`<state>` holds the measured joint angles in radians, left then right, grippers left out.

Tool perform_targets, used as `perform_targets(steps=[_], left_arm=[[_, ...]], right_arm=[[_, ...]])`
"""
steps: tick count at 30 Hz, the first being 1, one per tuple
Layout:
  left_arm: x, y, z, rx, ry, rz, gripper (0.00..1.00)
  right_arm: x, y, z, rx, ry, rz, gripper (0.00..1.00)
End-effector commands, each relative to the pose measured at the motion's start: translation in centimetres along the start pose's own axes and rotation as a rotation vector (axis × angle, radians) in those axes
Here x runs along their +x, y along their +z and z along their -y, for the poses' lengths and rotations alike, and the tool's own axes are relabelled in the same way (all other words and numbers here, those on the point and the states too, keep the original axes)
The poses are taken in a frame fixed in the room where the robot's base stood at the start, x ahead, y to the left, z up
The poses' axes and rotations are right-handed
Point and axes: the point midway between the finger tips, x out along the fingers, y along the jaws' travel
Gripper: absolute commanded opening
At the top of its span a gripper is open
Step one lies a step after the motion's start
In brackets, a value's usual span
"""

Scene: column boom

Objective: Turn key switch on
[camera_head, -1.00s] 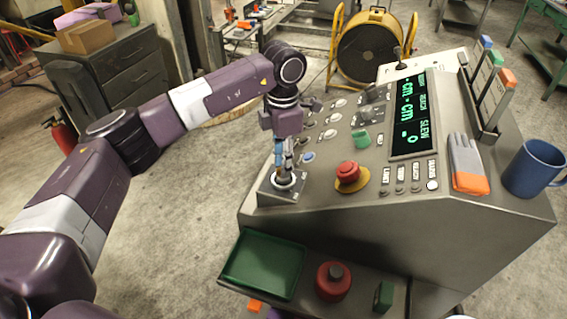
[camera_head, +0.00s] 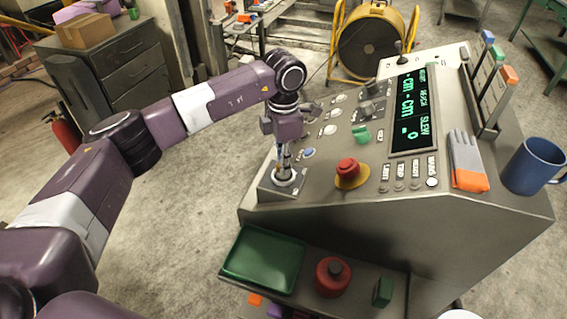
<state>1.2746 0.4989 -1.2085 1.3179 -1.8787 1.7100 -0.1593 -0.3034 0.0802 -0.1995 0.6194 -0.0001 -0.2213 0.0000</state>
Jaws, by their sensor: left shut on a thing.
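The key switch (camera_head: 284,183) is a round fitting on a small raised block at the front left corner of the grey console (camera_head: 350,225). My left gripper (camera_head: 284,172) points down over it with its fingertips at the switch. It is shut on the key, which is mostly hidden between the fingers, so I cannot tell how far it is turned. The right gripper does not show.
On the console are a red mushroom button (camera_head: 347,168), a green knob (camera_head: 361,134), a display (camera_head: 412,110), a glove (camera_head: 465,160) and a blue mug (camera_head: 533,166).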

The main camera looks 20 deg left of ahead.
Motion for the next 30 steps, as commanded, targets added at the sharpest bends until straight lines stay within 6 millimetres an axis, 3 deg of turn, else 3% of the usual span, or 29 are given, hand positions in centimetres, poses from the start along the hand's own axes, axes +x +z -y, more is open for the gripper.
perform_targets(steps=[11,30], left_arm=[[0.2,0.1,-0.1,0.135,0.004,0.004,0.0],[0.0,0.1,-0.1,0.722,0.006,0.005,0.0]], right_arm=[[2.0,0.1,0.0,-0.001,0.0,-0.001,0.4],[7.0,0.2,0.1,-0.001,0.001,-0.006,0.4]])
